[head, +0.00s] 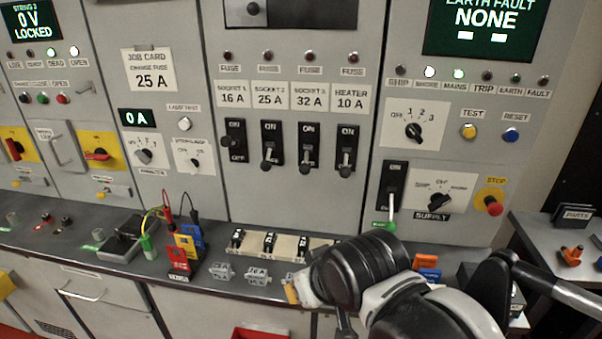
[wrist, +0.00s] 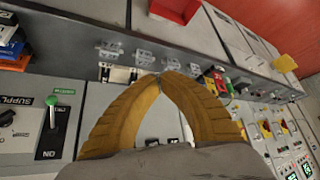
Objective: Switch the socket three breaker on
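The socket three breaker (head: 308,147) is on the panel in the head view, under the "32 A" card (head: 309,96), third in a row of black breakers. Its grey-knobbed lever points down. My gripper (head: 291,291) is low in front of the bench edge, well below and apart from the breaker. In the wrist view, the yellow fingers of my gripper (wrist: 160,77) meet at their tips with nothing between them. That view is upside down. Small dark knobs show between the fingers, but I cannot tell which breakers they belong to.
The socket two breaker (head: 270,145) and heater breaker (head: 346,150) flank it, levers down. The supply breaker (head: 392,188) has a green knob, lever down. A fuse holder strip (head: 321,244) and grey fuses (head: 258,277) sit on the bench below. Space before the panel is free.

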